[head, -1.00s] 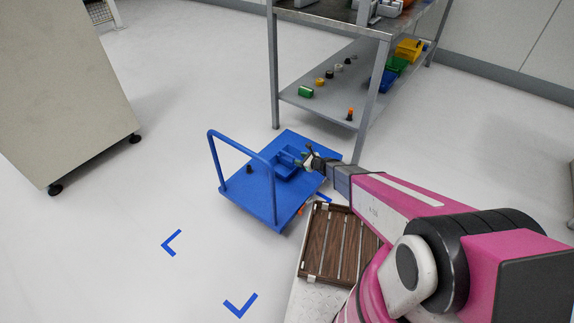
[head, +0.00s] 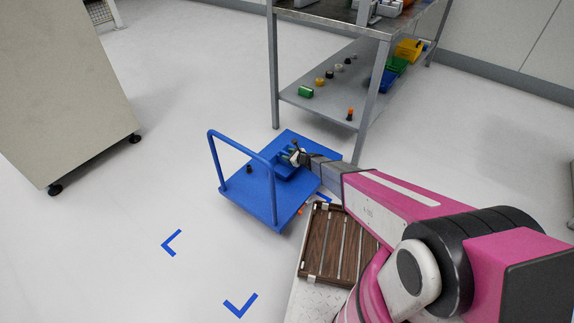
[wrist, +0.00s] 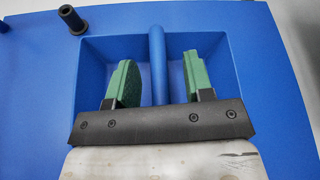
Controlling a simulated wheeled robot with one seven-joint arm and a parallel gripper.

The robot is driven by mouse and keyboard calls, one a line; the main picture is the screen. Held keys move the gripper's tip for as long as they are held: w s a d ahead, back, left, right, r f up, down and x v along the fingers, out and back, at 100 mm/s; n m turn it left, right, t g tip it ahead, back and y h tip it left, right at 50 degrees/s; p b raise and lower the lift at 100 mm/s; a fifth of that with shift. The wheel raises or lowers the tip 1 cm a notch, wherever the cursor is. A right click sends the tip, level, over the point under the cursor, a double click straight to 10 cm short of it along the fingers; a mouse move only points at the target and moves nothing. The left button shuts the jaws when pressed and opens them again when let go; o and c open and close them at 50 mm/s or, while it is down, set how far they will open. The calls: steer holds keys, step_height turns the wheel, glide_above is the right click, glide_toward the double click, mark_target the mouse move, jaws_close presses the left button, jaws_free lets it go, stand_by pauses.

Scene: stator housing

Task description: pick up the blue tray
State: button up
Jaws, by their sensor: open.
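The blue tray (wrist: 219,50) sits on the blue trolley (wrist: 275,90). In the wrist view it has two compartments with a rounded bar between them. My gripper (wrist: 157,72) is open, with one green finger on each side of that bar. Both fingers appear apart from the bar. How deep they reach is hard to tell. In the head view the tray (head: 283,174) is partly hidden behind my gripper (head: 292,156).
A black cylindrical part (wrist: 68,18) stands on the trolley left of the tray. The trolley's upright handle (head: 212,160) is on its left side. A metal shelf table (head: 330,95) stands close behind. A wooden slatted deck (head: 335,245) lies in front.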

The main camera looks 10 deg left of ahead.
jaws_close()
